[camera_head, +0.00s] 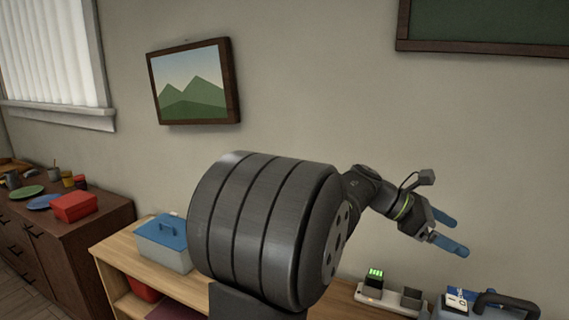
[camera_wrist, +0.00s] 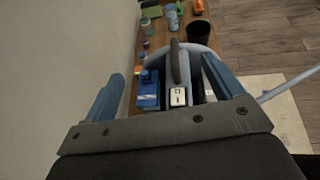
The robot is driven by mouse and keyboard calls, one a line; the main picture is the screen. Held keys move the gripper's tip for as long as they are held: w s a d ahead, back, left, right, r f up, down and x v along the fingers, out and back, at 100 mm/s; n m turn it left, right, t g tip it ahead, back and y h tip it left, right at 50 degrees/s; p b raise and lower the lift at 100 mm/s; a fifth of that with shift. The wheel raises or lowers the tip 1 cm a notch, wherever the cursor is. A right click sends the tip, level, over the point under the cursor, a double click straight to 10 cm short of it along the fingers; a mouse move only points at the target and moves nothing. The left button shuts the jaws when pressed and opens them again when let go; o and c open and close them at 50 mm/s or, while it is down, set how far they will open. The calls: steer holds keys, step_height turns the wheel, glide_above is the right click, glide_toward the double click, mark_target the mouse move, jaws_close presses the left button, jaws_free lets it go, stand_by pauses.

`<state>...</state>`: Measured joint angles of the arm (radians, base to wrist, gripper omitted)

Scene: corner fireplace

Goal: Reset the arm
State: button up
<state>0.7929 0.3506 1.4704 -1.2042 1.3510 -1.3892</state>
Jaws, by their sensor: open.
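My gripper (camera_head: 448,232) is open, with two blue fingers and nothing between them. In the head view it is raised at the right, above the shelf top and clear of it. In the wrist view my gripper (camera_wrist: 165,95) points down toward a tabletop, its fingers spread to either side of a grey and blue container with a dark handle (camera_wrist: 176,60). The fingers look apart from the container. Part of my arm fills the middle of the head view and hides some of the shelf.
A wooden shelf (camera_head: 122,250) carries a grey box with a blue lid (camera_head: 165,240) and a charger with green lights (camera_head: 376,280). A dark cabinet (camera_head: 60,250) stands left with a red box (camera_head: 75,206). A dark bin (camera_wrist: 199,32) shows in the wrist view. The wall is close behind.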

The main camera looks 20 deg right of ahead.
steer(key=w+a+f, duration=0.6)
stand_by(0.3)
steer(key=shift+w+a, duration=0.1)
steer(key=o, duration=0.3)
